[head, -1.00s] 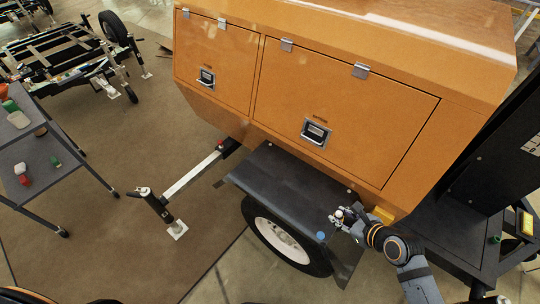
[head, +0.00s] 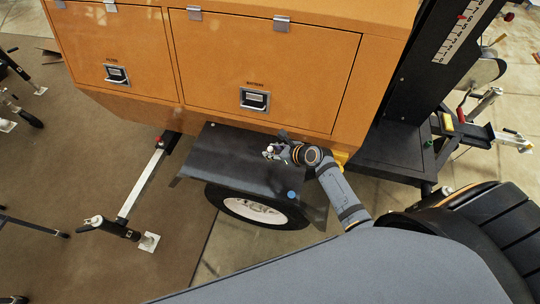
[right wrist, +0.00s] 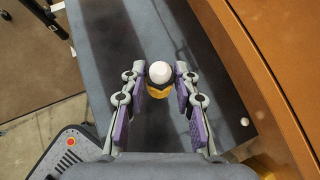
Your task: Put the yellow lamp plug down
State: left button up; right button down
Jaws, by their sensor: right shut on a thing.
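The yellow lamp plug (right wrist: 159,88) has a white rounded top, a dark band and a yellow lower part. My right gripper (right wrist: 160,80) is shut on it, with one finger on each side. In the head view my right gripper (head: 271,152) is over the dark fender (head: 225,160), with the plug's white top just showing. The fender top also fills the background in the right wrist view (right wrist: 125,30). I cannot tell whether the plug's lower end touches the fender. My left gripper is not in view.
The orange cabinet (head: 215,70) with latched doors rises just behind the fender. A blue round cap (head: 291,194) is near the fender's front right edge, above the wheel (head: 255,211). The black mast base (head: 390,150) is to the right. The fender's left part is clear.

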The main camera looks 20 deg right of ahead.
jog(key=shift+w+f, duration=0.3)
jog(key=shift+f, duration=0.15)
jog(key=shift+w+f, duration=0.2)
notch_tip(320, 180, down, 3)
jog(key=shift+w+a+r+b, duration=0.1)
jog(key=shift+w+r+b, duration=0.1)
jog(key=shift+b, duration=0.25)
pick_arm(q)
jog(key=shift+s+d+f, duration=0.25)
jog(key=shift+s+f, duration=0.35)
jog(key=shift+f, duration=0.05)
pick_arm(e)
jog(key=shift+f, duration=0.4)
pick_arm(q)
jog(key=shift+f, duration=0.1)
pick_arm(e)
jog(key=shift+s+f, duration=0.1)
jog(key=c, duration=1)
grip_release()
